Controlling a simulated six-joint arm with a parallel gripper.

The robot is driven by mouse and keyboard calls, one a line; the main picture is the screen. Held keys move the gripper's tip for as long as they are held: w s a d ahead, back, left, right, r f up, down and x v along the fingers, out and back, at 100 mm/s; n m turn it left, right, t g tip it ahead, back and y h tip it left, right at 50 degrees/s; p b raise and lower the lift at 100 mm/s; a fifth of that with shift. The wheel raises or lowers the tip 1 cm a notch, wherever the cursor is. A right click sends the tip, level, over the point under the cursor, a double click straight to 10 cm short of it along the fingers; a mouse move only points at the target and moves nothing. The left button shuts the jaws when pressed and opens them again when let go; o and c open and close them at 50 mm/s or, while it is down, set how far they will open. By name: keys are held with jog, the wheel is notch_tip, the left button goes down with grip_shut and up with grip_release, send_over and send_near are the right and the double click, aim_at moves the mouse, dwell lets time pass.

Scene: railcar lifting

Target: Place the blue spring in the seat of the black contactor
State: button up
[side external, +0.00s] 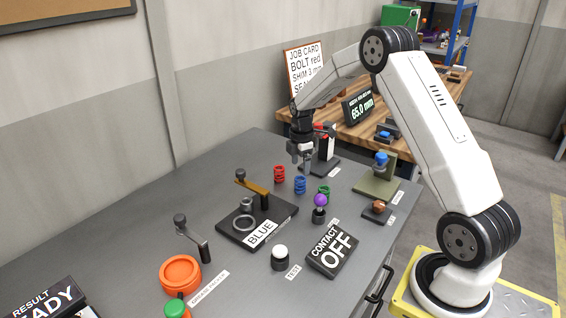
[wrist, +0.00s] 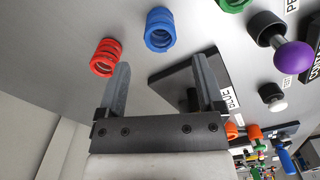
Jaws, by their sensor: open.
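The blue spring (side external: 300,184) stands upright on the grey bench between a red spring (side external: 279,173) and a green spring (side external: 324,192). It also shows in the wrist view (wrist: 160,29), beyond my fingertips. The black contactor (side external: 277,225) is a flat dark base with a "BLUE" label, a grey ring (side external: 244,223) and a brown lever arm raised above it. Its base shows partly behind my fingers in the wrist view (wrist: 172,80). My gripper (side external: 301,167) is open and empty, above the bench near the springs. Neither finger touches a spring.
A purple-knobbed post (side external: 320,203) stands close to the green spring. A white-topped button (side external: 280,255) and a "CONTACT OFF" display (side external: 332,248) lie in front. An orange dish (side external: 180,275) and a crank lever (side external: 195,240) are at left. The bench's back left is clear.

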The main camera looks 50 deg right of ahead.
jog(key=shift+a, duration=0.1)
jog(key=s+a+r+m+t, duration=0.1)
jog(key=s+a+r+m, duration=0.15)
jog(key=a, duration=0.45)
jog(key=s+a+r+m, duration=0.2)
jog(key=s+a+m, duration=0.2)
jog(key=a, duration=0.2)
jog(key=s+a+m+t, duration=0.1)
jog(key=s+a+m, duration=0.5)
jog(key=s+a, duration=0.3)
jog(key=s, duration=0.2)
jog(key=shift+s+a+t, duration=0.3)
jog(key=shift+s+a, duration=0.05)
jog(key=shift+a, duration=0.05)
jog(key=shift+o, duration=0.4)
jog(key=shift+r, duration=0.1)
